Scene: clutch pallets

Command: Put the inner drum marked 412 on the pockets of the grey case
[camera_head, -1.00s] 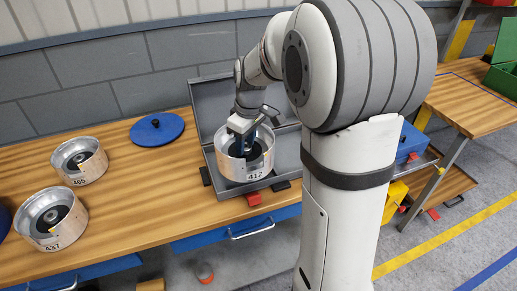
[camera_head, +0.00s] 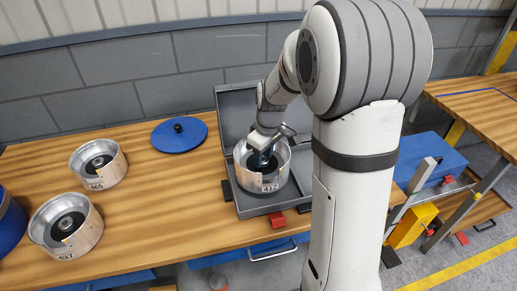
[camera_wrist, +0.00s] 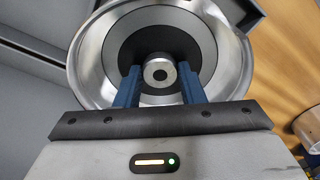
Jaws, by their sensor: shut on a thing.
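The drum marked 412 (camera_head: 270,181) is a silver ring with a dark inside and a central hub. It is in the open grey case (camera_head: 257,207) on the wooden bench; whether it rests on the pockets is hidden. My gripper (camera_head: 264,158) reaches down into the drum from above. In the wrist view its two blue fingers (camera_wrist: 157,88) are shut on the hub (camera_wrist: 159,70) of the drum, one on each side. The drum's bright rim (camera_wrist: 226,50) surrounds them. The case's lid (camera_head: 240,105) stands open behind it.
Drums marked 465 (camera_head: 97,165) and 437 (camera_head: 66,226) stand on the bench at the left. A blue round lid (camera_head: 179,137) lies behind. A blue container (camera_head: 10,218) is at the left edge. The bench between the drums and the case is clear.

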